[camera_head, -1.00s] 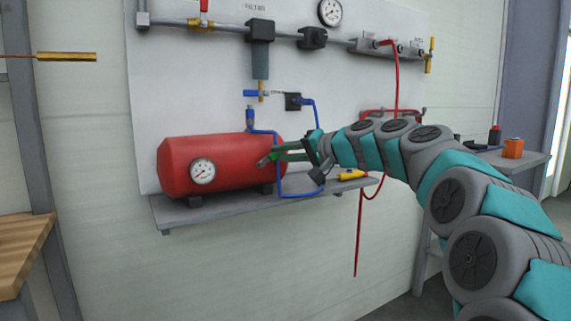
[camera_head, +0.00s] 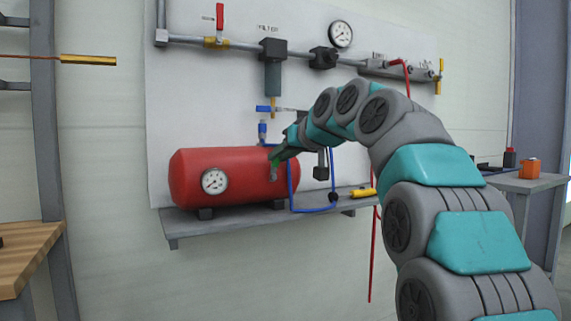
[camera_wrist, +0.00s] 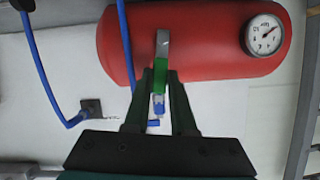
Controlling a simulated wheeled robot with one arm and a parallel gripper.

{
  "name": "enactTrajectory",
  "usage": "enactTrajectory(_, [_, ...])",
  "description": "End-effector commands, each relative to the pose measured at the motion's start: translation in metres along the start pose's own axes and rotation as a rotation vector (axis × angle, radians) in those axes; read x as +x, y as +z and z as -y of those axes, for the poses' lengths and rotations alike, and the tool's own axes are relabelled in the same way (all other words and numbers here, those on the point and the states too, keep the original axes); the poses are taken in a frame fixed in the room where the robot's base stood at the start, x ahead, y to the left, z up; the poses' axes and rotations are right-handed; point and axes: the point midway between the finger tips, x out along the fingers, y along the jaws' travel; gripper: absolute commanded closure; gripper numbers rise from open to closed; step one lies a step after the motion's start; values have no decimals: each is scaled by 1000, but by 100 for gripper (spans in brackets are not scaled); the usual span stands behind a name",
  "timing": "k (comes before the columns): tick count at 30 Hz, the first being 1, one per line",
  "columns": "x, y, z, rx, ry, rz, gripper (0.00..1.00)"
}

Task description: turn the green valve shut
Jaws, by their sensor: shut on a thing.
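The green valve's handle (camera_wrist: 161,88) shows bright green between my fingers in the wrist view, with a silver piece beyond it and a blue fitting (camera_wrist: 155,122) behind it. In the head view my gripper (camera_head: 277,160) is at the right end of the red tank (camera_head: 215,172), and the valve there is mostly hidden by it. My gripper, which also shows in the wrist view (camera_wrist: 160,75), is shut on the green handle.
Blue hose (camera_head: 292,190) loops beside the tank down to the shelf (camera_head: 250,224). Grey pipes and a filter (camera_head: 273,72) are on the board above.

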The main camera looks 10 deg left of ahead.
Motion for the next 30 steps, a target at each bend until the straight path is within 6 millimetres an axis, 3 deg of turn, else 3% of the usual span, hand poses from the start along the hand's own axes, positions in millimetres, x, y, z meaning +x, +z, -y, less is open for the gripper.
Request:
enactTrajectory(10, [1, 2, 7, -131, 55, 1, 100])
enactTrajectory(26, [1, 2, 9, -154, 64, 3, 100])
enactTrajectory(27, [1, 2, 9, -154, 64, 3, 76])
enactTrajectory(30, [1, 2, 9, -154, 64, 2, 64])
